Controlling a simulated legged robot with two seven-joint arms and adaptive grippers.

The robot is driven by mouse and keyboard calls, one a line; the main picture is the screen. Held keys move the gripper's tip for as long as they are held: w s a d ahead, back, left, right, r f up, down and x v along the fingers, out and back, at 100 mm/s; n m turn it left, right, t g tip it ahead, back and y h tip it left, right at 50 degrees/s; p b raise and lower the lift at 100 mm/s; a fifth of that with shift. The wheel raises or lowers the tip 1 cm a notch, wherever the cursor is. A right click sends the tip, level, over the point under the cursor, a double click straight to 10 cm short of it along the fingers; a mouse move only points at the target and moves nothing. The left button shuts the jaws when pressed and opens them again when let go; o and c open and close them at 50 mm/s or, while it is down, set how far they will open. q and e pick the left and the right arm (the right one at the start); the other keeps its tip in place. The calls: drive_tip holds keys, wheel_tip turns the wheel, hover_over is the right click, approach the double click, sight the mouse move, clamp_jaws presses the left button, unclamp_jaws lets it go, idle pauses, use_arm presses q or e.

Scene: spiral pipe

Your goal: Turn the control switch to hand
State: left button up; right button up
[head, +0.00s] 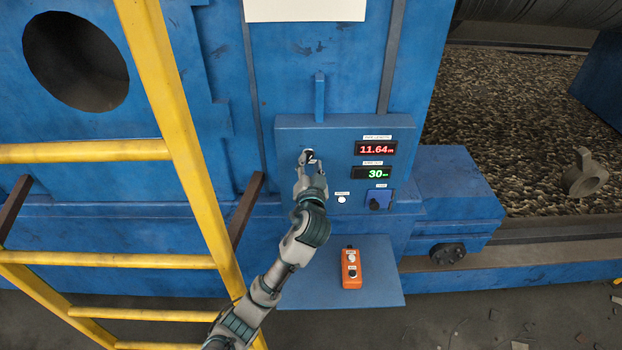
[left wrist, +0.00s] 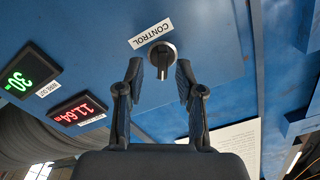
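The control switch (left wrist: 162,58) is a round black knob with a grey ring, beside a white label reading CONTROL (left wrist: 152,34). It sits on the blue control panel (head: 338,130). In the left wrist view my left gripper (left wrist: 160,72) is open, with one finger on each side of the knob and a visible gap to each. In the head view my left gripper (head: 308,160) is in front of the panel's left part and covers most of the switch. My right gripper is in neither view.
The panel carries a red display (head: 376,149) reading 11.64, a green display (head: 372,173) reading 30, a white button (head: 342,199) and another black knob (head: 375,205). An orange button box (head: 351,268) lies on the blue shelf (head: 385,285) below. A yellow ladder (head: 185,125) stands at left.

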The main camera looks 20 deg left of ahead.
use_arm(q)
drive_tip(key=v, duration=1)
drive_tip(key=shift+d, duration=0.15)
drive_tip(key=shift+s+r, duration=0.1)
drive_tip(key=shift+s, duration=0.05)
